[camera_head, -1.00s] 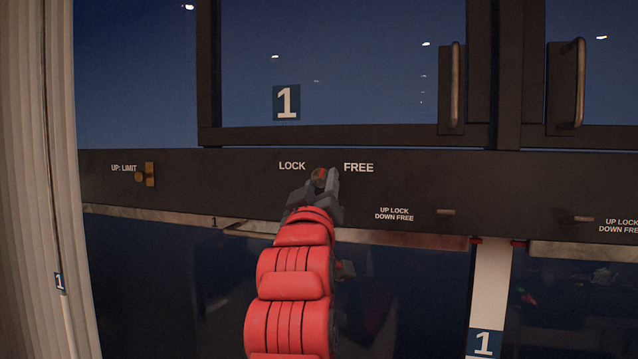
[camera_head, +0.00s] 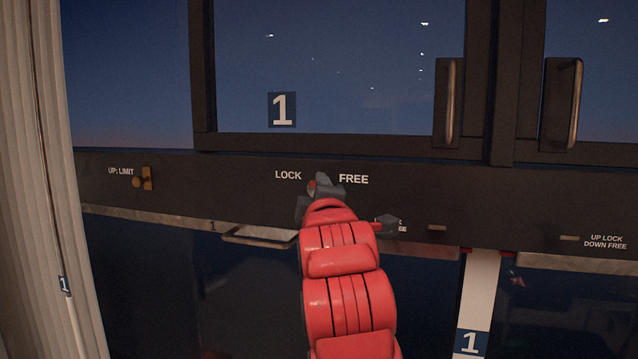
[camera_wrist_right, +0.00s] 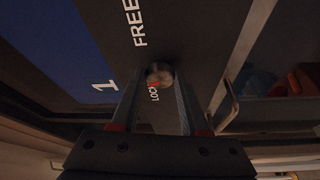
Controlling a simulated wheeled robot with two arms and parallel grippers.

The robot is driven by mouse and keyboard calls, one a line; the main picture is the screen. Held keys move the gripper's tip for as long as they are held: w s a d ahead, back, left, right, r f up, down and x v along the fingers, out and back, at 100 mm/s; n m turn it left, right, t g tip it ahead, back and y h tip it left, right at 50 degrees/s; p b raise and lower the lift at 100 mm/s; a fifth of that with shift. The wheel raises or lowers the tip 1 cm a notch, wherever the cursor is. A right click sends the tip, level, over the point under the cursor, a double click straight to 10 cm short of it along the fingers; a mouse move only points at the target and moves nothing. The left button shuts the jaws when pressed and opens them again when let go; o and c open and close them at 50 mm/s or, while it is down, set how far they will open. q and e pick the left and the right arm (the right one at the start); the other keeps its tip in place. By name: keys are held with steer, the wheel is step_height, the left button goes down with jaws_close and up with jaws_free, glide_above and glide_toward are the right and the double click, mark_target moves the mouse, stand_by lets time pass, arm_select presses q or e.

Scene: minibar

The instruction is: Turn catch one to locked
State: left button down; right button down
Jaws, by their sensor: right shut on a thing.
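Catch one is a small round metal knob on the dark rail, between the words LOCK and FREE, below the window marked 1. In the head view its reddish part (camera_head: 312,184) shows beside my right gripper (camera_head: 325,187), which covers the rest. In the right wrist view the knob (camera_wrist_right: 159,73) sits between the fingertips of my right gripper (camera_wrist_right: 157,88), which is shut on it. A red mark shows at the knob's LOCK side there. The knob's exact angle is hard to tell. My left gripper is not in view.
The rail (camera_head: 255,200) carries an UP: LIMIT brass catch (camera_head: 146,179) at left and small slots at right. Window handles (camera_head: 449,103) stand out above right. A metal ledge (camera_head: 260,235) juts below the rail. A pale curtain (camera_head: 30,180) hangs at far left.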

steer(key=shift+r+n+g, duration=0.15)
steer(key=shift+n+g, duration=0.25)
steer(key=shift+n, duration=0.6)
steer(key=shift+c, duration=2)
jaws_free()
steer(key=s+d+b, duration=0.1)
steer(key=s+b, duration=0.6)
steer(key=s, duration=1)
steer(key=shift+s+d, duration=0.15)
steer(key=shift+d, duration=0.05)
